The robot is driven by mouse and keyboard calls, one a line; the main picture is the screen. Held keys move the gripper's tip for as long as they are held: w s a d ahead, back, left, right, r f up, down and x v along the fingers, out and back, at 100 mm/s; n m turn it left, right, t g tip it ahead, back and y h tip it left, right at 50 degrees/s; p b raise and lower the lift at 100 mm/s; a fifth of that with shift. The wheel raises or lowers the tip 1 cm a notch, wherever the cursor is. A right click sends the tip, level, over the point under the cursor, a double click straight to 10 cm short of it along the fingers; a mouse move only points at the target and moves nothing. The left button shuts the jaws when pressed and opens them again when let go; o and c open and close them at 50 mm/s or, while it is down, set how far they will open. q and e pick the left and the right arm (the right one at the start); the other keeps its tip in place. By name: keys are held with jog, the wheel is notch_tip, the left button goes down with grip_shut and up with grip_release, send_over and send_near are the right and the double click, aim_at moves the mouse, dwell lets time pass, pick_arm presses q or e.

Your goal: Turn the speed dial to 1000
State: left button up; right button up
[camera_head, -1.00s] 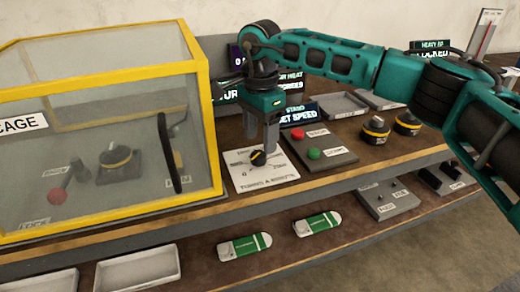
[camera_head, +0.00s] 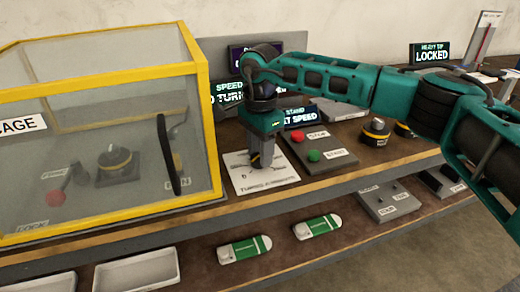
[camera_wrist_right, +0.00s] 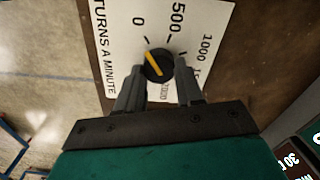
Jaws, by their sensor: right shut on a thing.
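The speed dial (camera_wrist_right: 157,64) is a small black knob with a yellow pointer line, on a white plate (camera_wrist_right: 118,30) lettered "TURNS A MINUTE". The plate shows 0, 500, 1000 and a partly hidden higher mark. The yellow line slants, its upper-left end toward the 0 side. My right gripper (camera_wrist_right: 158,72) is shut on the dial, one finger on each side of it. In the head view my right gripper (camera_head: 259,160) points down at the plate (camera_head: 270,182), and its fingers mostly hide the dial. My left gripper is not in view.
A yellow-framed clear cage (camera_head: 205,120) stands close to the left of the plate. A panel with a red button (camera_head: 298,134) and a green button (camera_head: 314,156) lies just right. Black-and-yellow knobs (camera_head: 376,131) stand farther right. Green-and-white items (camera_head: 317,227) lie on the lower shelf.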

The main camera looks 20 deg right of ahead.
jog(key=c, duration=0.4)
jog(key=shift+o, duration=0.2)
